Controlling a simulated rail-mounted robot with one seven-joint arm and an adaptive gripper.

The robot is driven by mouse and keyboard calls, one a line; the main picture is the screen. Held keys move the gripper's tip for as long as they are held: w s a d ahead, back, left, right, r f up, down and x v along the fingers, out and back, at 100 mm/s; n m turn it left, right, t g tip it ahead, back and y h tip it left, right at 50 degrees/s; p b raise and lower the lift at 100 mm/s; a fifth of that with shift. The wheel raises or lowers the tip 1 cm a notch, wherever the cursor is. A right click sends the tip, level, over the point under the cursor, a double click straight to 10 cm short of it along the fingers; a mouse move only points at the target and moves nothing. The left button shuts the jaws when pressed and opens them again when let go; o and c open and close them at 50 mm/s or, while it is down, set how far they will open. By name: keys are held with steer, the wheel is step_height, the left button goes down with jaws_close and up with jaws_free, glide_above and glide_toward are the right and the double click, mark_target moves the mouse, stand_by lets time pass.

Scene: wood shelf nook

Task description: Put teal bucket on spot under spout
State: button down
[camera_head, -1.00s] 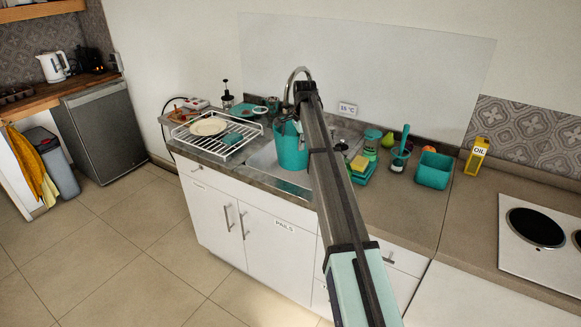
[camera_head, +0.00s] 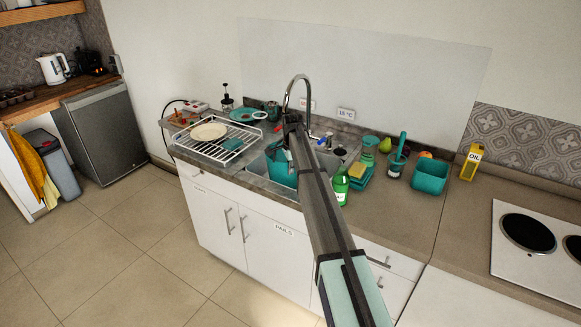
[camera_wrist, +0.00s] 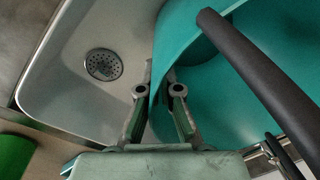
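The teal bucket (camera_head: 280,166) is down in the sink (camera_head: 252,165), partly hidden by my arm. In the wrist view its wall and dark handle fill the right side (camera_wrist: 232,110). My gripper (camera_wrist: 160,92) has one finger on each side of the bucket wall and appears shut on it near the rim. The bucket's base is hidden, so I cannot tell whether it touches the sink floor. The curved metal spout (camera_head: 298,78) rises behind the bucket. In the wrist view the drain (camera_wrist: 103,64) lies left of the bucket, uncovered.
A wire rack with a plate (camera_head: 209,131) stands left of the sink. Bare counter lies in front of the container.

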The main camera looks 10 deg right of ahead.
steer(key=shift+d+f, duration=0.1)
steer(key=c, duration=1.8)
jaws_free()
steer(key=shift+f, duration=0.15)
steer(key=o, duration=0.5)
steer(key=r+b, duration=0.1)
steer(key=r, duration=0.3)
steer(key=s+r+b, duration=0.1)
steer(key=r, duration=0.3)
steer(key=r+b, duration=0.1)
steer(key=r, duration=0.3)
steer(key=shift+s+d+r, duration=0.1)
steer(key=shift+s, duration=0.15)
